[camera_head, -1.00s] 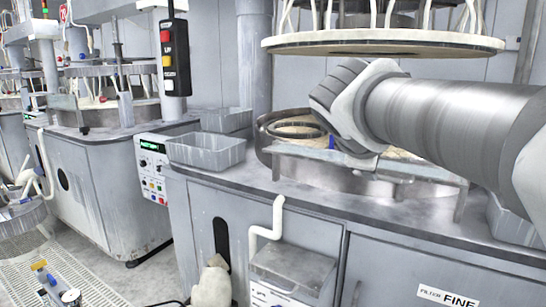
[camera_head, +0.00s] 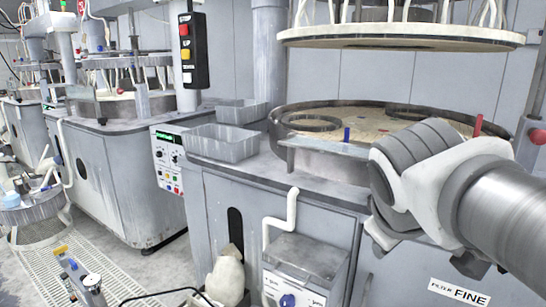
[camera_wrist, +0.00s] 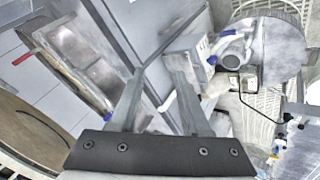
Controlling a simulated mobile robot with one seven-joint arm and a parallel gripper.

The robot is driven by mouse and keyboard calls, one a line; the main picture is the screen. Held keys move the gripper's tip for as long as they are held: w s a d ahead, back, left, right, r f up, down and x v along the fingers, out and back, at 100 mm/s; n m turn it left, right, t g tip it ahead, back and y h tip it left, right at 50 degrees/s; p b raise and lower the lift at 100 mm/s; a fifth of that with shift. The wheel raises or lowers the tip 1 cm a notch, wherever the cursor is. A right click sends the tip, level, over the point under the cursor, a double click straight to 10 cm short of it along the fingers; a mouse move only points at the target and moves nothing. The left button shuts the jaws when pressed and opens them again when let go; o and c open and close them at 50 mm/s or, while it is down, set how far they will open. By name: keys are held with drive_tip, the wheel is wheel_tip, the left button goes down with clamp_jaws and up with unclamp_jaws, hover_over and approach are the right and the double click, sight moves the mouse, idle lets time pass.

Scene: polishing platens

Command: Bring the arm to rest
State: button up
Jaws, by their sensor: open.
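My arm (camera_head: 450,190) reaches in from the right edge of the head view, in front of the right polishing machine's worktop. My gripper's fingers are hidden in that view. In the wrist view my gripper (camera_wrist: 158,75) shows two grey fingers spread apart on a dark mounting plate, with nothing between them. The fingers point out past the cabinet front, over the floor area, and touch nothing that I can make out.
The lower platen (camera_head: 350,118) with a dark ring (camera_head: 310,122) lies behind my arm. The upper platen (camera_head: 400,38) hangs above. Grey bins (camera_head: 222,142) stand left of it. A control pendant (camera_head: 194,50) hangs nearby. A white sack (camera_head: 226,278) stands on the floor.

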drive_tip(key=s+a+f+m+g+y, duration=0.2)
drive_tip(key=s+a+f+m+y, duration=0.25)
drive_tip(key=s+f, duration=0.45)
wheel_tip(320, 180, up, 16)
drive_tip(key=p, duration=1.6)
drive_tip(key=shift+w+d+m+h, duration=0.15)
drive_tip(key=shift+m+h, duration=0.3)
